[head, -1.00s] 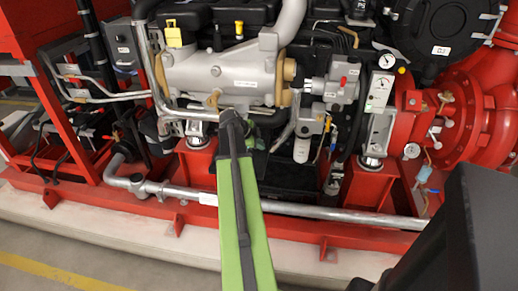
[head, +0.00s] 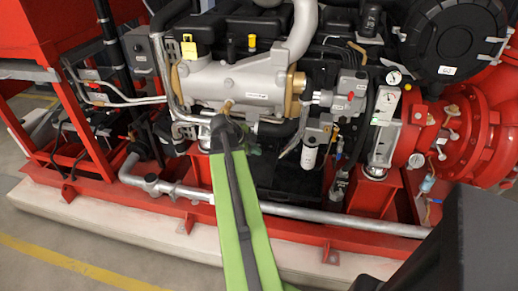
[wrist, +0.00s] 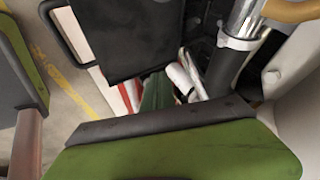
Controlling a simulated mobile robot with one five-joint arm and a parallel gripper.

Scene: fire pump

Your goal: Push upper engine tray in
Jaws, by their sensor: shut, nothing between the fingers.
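In the head view my green arm reaches from the bottom edge to the engine, its dark far end in front of the engine's lower side. My gripper (head: 248,142) is shut and empty there, mostly hidden behind that end; its fingertips are not clear. A dark tray-like area (head: 287,182) lies low under the engine, right of the arm. I cannot make out separate upper and lower trays, or whether the gripper touches one. In the wrist view a flat black panel (wrist: 135,38) fills the top middle; I cannot tell if it is the tray.
A silver pipe (head: 290,212) runs low across the front, above the red base frame (head: 290,237). A white filter (head: 310,150) hangs right of the arm. Red flanged piping (head: 470,140) stands at the right. Open floor with a yellow line (head: 60,262) lies at lower left.

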